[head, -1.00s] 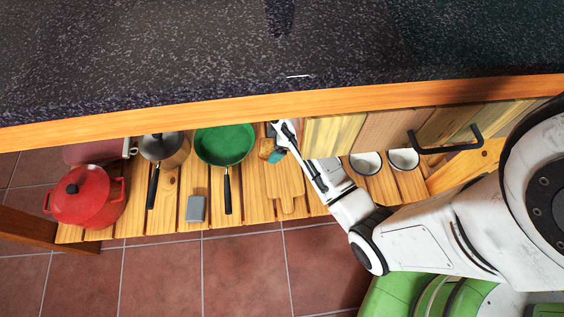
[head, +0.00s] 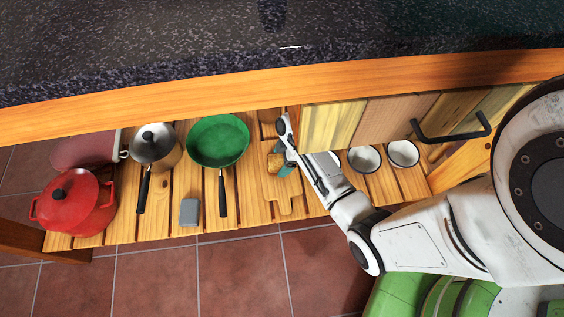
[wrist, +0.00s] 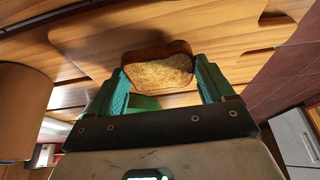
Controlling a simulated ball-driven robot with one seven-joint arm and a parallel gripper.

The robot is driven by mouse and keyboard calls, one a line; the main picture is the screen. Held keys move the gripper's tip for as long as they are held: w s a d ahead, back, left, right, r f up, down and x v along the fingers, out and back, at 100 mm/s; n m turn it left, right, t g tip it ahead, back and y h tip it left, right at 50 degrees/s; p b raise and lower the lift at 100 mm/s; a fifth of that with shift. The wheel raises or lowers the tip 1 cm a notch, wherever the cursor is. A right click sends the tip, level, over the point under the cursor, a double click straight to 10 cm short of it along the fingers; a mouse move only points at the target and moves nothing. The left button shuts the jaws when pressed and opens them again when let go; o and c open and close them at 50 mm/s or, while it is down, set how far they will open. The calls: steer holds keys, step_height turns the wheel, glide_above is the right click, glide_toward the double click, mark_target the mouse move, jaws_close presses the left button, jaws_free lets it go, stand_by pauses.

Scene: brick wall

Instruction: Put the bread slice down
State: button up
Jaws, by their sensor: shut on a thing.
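The bread slice (head: 276,161) is golden with a brown crust. In the wrist view the bread slice (wrist: 160,72) sits between the two teal fingers. My gripper (head: 284,167) is shut on it, and in the wrist view my gripper (wrist: 163,82) has a finger at each side. A wooden cutting board (head: 280,190) lies on the slatted shelf, its handle toward the front. The bread appears over the back part of this board; I cannot tell whether it touches. The board (wrist: 105,30) also shows behind the bread in the wrist view.
On the slatted shelf (head: 241,208) stand a red pot (head: 78,212), a saucepan (head: 155,146), a green pan (head: 218,141), a grey block (head: 189,212) and white-rimmed bowls (head: 363,160). A drawer front with a black handle (head: 455,138) is close right.

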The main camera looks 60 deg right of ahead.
steer(key=shift+f, duration=0.5)
steer(key=shift+f, duration=0.15)
steer(key=o, duration=0.9)
steer(key=shift+p+v, duration=1.75)
steer(key=shift+v, duration=2.1)
steer(key=shift+w, duration=0.1)
